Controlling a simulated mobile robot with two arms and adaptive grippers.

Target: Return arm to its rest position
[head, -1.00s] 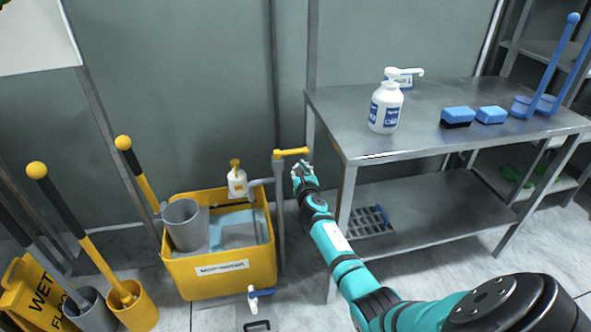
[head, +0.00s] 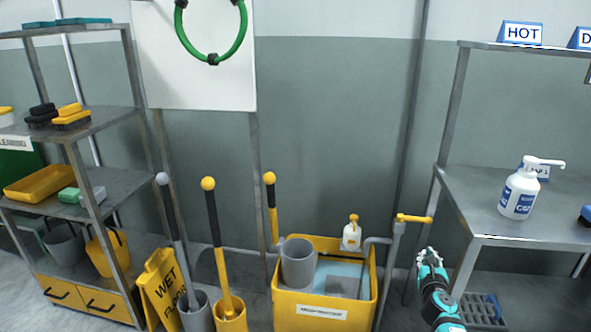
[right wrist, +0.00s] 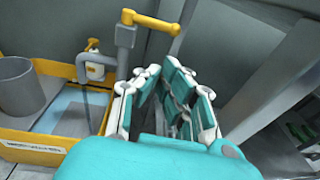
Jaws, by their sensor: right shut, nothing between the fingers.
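My right arm is teal and black, and its gripper (head: 429,256) shows at the lower right of the head view. The gripper is shut and holds nothing. It is right of and below the yellow tap handle (head: 414,218), apart from it in the picture. In the right wrist view the gripper's fingers (right wrist: 167,85) point up, with the tap handle (right wrist: 150,22) beyond them. My left gripper is not in view.
A metal table (head: 478,207) with a white pump bottle (head: 518,194) stands right of my gripper. Shelves (head: 122,190) and a wet floor sign (head: 163,288) are at the left.

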